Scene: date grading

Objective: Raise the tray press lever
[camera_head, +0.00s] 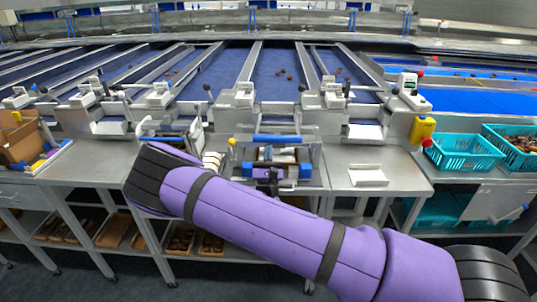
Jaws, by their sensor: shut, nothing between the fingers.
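A press-like fixture with a blue bar (273,138) sits on the metal bench in the middle. I cannot tell which part is the tray press lever. My purple arm crosses the front from the lower right to the left, hiding the fixture's lower front.
Blue sorting lanes (270,70) with a few dates run behind the bench, with several black-knobbed levers at their ends. A cardboard box (20,143) stands left. A white tray (367,175) lies right of the fixture.

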